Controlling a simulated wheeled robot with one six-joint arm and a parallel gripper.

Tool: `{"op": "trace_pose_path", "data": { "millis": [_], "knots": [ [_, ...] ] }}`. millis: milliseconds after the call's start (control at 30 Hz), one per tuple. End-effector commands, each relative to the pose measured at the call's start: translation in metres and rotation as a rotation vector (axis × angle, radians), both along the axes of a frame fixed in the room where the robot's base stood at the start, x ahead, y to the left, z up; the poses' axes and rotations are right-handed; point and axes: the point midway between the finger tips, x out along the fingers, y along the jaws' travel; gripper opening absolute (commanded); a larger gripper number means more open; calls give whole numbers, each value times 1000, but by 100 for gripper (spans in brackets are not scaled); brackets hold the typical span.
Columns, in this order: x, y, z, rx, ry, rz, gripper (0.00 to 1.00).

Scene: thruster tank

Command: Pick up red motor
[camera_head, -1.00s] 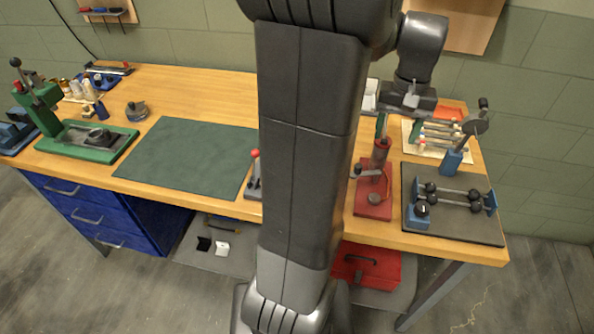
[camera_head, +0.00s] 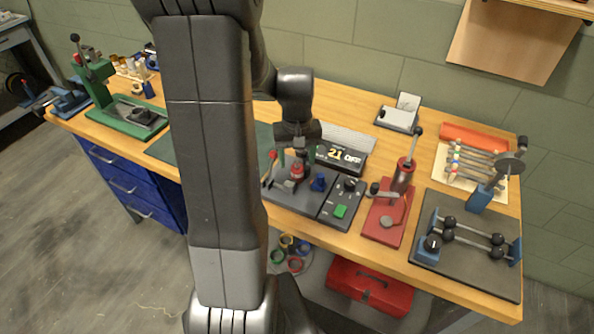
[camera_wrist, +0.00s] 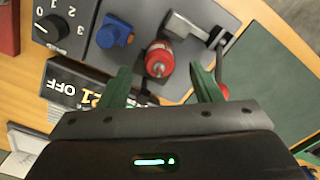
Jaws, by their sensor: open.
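The red motor (camera_wrist: 159,59) is a short red cylinder with a metal shaft end, standing on a dark grey fixture plate (camera_wrist: 140,15). In the head view the red motor (camera_head: 297,171) shows small on the plate, just below my gripper. My gripper (camera_wrist: 164,88) is open, with its two green fingers apart, one to each side of the motor's near end in the wrist view. In the head view my gripper (camera_head: 294,153) hangs over the fixture, and its fingers partly hide the motor. Nothing shows between the fingers that I can tell is held.
A blue part (camera_wrist: 114,33) stands close beside the motor. A red-tipped lever (camera_head: 271,156) is on its other side. A control box with a dial and green button (camera_head: 340,211), a display (camera_head: 342,156) and a red press (camera_head: 390,205) stand nearby. The green mat (camera_wrist: 270,70) is clear.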

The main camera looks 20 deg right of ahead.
Motion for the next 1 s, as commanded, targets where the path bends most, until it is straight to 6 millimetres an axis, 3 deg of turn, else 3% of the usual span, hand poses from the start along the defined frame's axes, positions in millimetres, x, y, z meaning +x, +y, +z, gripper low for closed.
{"op": "trace_pose_path", "data": {
  "millis": [133,400,433,700,1000],
  "knots": [
    [0,0,-16,0,1,0,58],
    [0,0,-19,0,-1,0,58],
    [0,0,-19,0,-1,0,56],
    [0,0,-19,0,-1,0,6],
    [1,-1,-13,-2,-4,0,6]
  ]
}}
